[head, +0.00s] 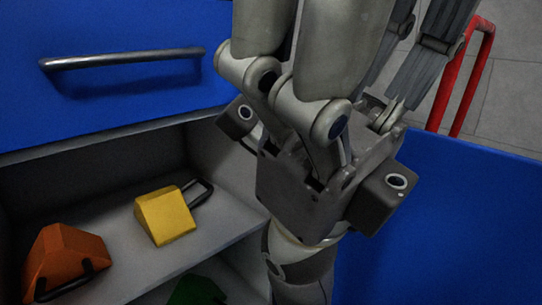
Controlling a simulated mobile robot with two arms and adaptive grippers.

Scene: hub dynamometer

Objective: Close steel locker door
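The steel locker (255,235) stands open on the left, with its grey inside showing. A blue panel (440,215) at the right seems to be its open door, swung away from the opening; its hinge is hidden. One gripper (325,180), seemingly my right, fills the middle, between the opening and the blue panel, with its wrist at the bottom. Its fingers extend up past the top edge, so I cannot see the tips or whether it is open. It hides part of the locker's right side. I cannot tell if it touches the door. My other gripper is out of view.
A blue front (135,95) with a dark bar handle (125,58) is above the opening. On the shelf (125,255) are a yellow wedge block (165,215) with a dark loop and an orange block (65,255). A green thing (195,290) shows lower down. A red rail (470,75) stands behind the blue panel.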

